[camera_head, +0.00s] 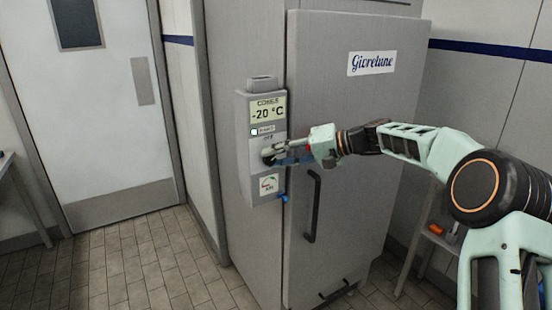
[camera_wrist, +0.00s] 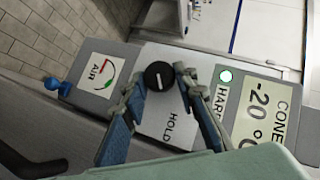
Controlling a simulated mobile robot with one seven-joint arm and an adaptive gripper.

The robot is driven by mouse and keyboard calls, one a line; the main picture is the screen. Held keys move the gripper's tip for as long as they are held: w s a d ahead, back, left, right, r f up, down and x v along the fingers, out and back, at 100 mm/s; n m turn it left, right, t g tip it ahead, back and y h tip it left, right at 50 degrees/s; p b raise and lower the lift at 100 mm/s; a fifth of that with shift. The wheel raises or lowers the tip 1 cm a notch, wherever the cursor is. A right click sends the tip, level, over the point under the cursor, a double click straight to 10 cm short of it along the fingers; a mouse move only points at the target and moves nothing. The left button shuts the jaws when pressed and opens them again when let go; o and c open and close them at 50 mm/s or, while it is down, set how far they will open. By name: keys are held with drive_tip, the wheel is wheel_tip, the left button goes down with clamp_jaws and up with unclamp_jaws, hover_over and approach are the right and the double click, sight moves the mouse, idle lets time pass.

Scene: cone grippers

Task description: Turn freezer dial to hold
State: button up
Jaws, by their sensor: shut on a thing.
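The freezer dial (camera_wrist: 158,75) is a round black knob with a short pale mark on its face. My gripper (camera_head: 277,153) reaches the box from the right in the head view and largely covers the dial there. In the wrist view my gripper (camera_wrist: 160,79) has its two blue-grey fingers on either side of the dial, shut on it. The pale mark runs roughly up and down in the wrist view; I cannot tell exactly which label it points to. A lamp (camera_wrist: 225,76) by HARD is white with a green rim.
The display (camera_head: 267,112) reads -20 °C. Below the dial are an air gauge (camera_head: 269,184) and a blue knob (camera_head: 285,198). The freezer door (camera_head: 350,120) has a dark handle (camera_head: 312,207). A small shelf (camera_head: 433,238) stands at right. The floor at left is clear.

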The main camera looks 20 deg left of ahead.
idle(0.3)
drive_tip(key=o, duration=1.2)
drive_tip(key=shift+c, duration=0.2)
drive_tip(key=shift+d, duration=0.1)
drive_tip(key=v, duration=1.2)
